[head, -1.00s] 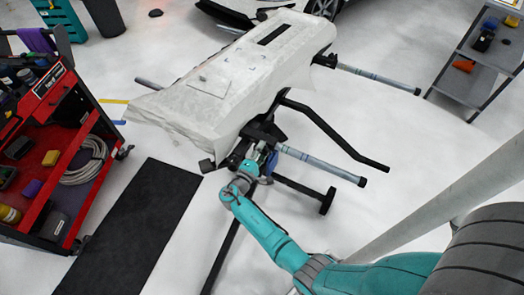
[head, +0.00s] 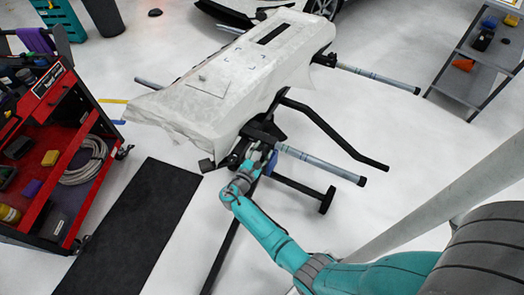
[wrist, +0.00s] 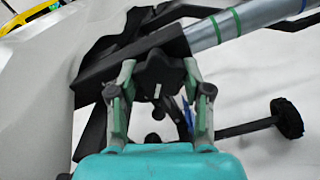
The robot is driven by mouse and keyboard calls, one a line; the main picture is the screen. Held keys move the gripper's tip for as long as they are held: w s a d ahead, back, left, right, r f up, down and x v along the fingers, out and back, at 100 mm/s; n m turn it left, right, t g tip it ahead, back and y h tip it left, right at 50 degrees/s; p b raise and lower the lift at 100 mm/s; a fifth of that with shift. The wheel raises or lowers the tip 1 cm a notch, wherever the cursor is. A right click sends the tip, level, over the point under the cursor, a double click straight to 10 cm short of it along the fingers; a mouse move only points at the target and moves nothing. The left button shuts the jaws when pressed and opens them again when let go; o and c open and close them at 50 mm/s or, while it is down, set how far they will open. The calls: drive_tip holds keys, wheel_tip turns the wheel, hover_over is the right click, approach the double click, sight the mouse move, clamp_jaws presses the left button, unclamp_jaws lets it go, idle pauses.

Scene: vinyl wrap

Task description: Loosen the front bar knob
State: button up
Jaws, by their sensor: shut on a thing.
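The front bar knob (wrist: 158,72) is a black lobed knob under the clamp of the front bar, seen in the wrist view. My gripper (wrist: 159,68) has one finger on each side of it and is shut on it. In the head view my gripper (head: 259,153) is at the front end of the stand, and it hides the knob there. The front bar (head: 318,165) is a grey tube with a black end cap, reaching out to the right. It also shows in the wrist view (wrist: 250,17) with green bands.
A white-wrapped panel (head: 180,112) lies on the stand. A second bar (head: 375,75) and a bent black leg (head: 335,137) stick out right. A red tool cart (head: 55,150) stands left, a grey shelf (head: 475,75) right. A black mat (head: 135,225) lies on open floor.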

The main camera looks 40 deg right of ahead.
drive_tip(key=shift+n, duration=1.9)
drive_tip(key=o, duration=1.2)
drive_tip(key=shift+c, duration=0.2)
drive_tip(key=v, duration=1.2)
